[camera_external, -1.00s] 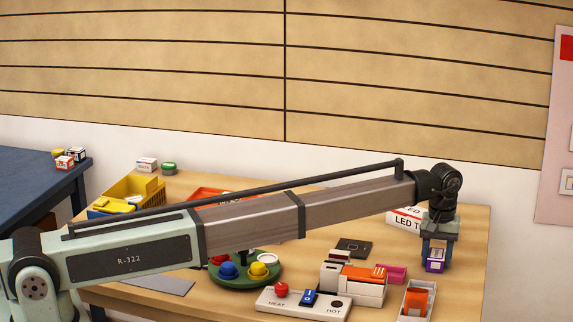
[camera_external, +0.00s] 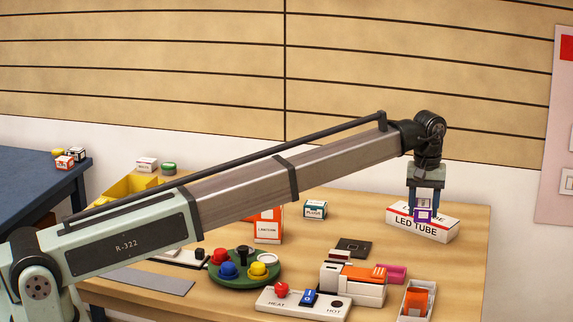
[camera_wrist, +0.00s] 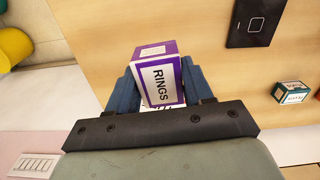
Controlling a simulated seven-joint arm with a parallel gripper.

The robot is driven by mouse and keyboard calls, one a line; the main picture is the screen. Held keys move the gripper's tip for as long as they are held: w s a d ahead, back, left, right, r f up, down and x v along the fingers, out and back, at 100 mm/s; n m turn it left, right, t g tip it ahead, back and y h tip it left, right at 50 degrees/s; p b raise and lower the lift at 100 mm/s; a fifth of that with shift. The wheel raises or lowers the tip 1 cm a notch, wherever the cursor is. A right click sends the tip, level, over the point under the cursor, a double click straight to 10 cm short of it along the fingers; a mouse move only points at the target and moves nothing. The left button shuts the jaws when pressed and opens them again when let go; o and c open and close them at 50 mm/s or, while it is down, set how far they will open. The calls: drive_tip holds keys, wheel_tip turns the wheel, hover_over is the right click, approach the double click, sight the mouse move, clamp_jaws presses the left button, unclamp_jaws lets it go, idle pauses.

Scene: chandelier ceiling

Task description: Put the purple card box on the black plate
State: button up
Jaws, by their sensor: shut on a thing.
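The purple card box (camera_external: 424,215), purple and white, is held between the fingers of my gripper (camera_external: 425,200) at the right of the external view. In the wrist view the box (camera_wrist: 159,80) reads "RINGS" and sits between two blue fingers (camera_wrist: 156,88). My gripper is shut on it and holds it above the table, in front of the white LED TUBE box in the picture. The black plate (camera_external: 353,247) lies flat on the table, to the left of and below the gripper. It also shows at the top right of the wrist view (camera_wrist: 257,20).
The white LED TUBE box (camera_external: 412,230) stands behind the held box. A pink block (camera_external: 391,273), a grey-white holder with an orange item (camera_external: 353,283) and a HEAT/HOT panel (camera_external: 327,307) lie near the plate. A small teal-and-white box (camera_external: 315,210) stands behind it.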

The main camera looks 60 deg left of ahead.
drive_tip(key=s+a+n, duration=0.1)
drive_tip(key=s+a, duration=0.5)
drive_tip(key=a, duration=0.4)
drive_tip(key=m, duration=0.2)
hover_over(353, 248)
drive_tip(key=shift+a+f, duration=0.1)
drive_tip(key=shift+f, duration=4.7)
drive_tip(key=shift+f, duration=0.1)
drive_tip(key=o, duration=1)
drive_tip(key=shift+o, duration=0.2)
wheel_tip(353, 248, up, 12)
